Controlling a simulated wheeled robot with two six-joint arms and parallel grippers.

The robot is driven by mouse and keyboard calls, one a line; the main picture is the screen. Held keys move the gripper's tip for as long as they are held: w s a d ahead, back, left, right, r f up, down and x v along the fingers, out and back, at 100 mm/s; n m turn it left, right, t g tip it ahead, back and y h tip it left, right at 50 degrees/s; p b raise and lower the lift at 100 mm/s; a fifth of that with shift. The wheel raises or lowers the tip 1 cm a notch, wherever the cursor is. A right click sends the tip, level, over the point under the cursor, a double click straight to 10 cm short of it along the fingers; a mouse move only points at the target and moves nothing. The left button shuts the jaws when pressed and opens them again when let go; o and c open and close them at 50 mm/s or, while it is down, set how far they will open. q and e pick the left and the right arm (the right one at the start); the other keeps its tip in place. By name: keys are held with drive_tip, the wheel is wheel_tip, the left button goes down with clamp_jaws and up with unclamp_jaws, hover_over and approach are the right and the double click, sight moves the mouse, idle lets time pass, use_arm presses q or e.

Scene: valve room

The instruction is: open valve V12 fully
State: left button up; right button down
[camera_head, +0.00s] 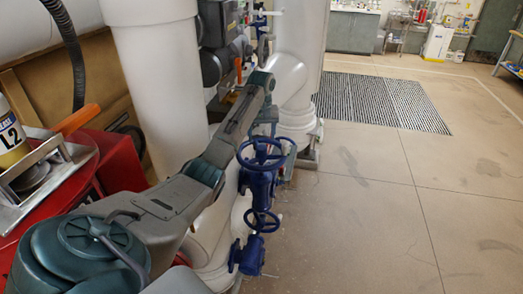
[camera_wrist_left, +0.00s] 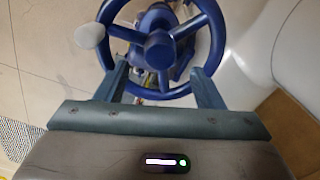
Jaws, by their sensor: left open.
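Two blue handwheels show in the head view on blue valve bodies beside white pipes: an upper, larger one (camera_head: 262,153) and a lower, smaller one (camera_head: 262,221). I can read no V12 label on either. My left arm reaches in from the lower left, and my left gripper (camera_head: 267,118) hangs by the upper wheel, partly hidden. In the left wrist view a blue spoked handwheel (camera_wrist_left: 158,48) with a pale knob (camera_wrist_left: 90,36) fills the top middle. The open fingers (camera_wrist_left: 160,72) point at its near rim, one on each side. Contact cannot be told. My right gripper is not in view.
White pipes (camera_head: 155,75) stand behind and left of the valves. A red cart (camera_head: 118,160) with a metal tray and a yellow-labelled container (camera_head: 10,135) is at the left. Open floor (camera_head: 380,200) lies to the right, with a striped mat (camera_head: 375,100) farther back.

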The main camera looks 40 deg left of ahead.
sight(262, 148)
use_arm(q)
drive_tip(key=m, duration=0.8)
drive_tip(key=shift+f, duration=2.55)
drive_tip(key=shift+s+d+f+b, duration=0.15)
drive_tip(key=shift+f+b, duration=0.05)
drive_tip(key=shift+f, duration=0.2)
drive_tip(key=shift+s+d+f+b, duration=0.1)
drive_tip(key=shift+f+b, duration=0.05)
drive_tip(key=shift+f, duration=0.25)
drive_tip(key=shift+c, duration=0.4)
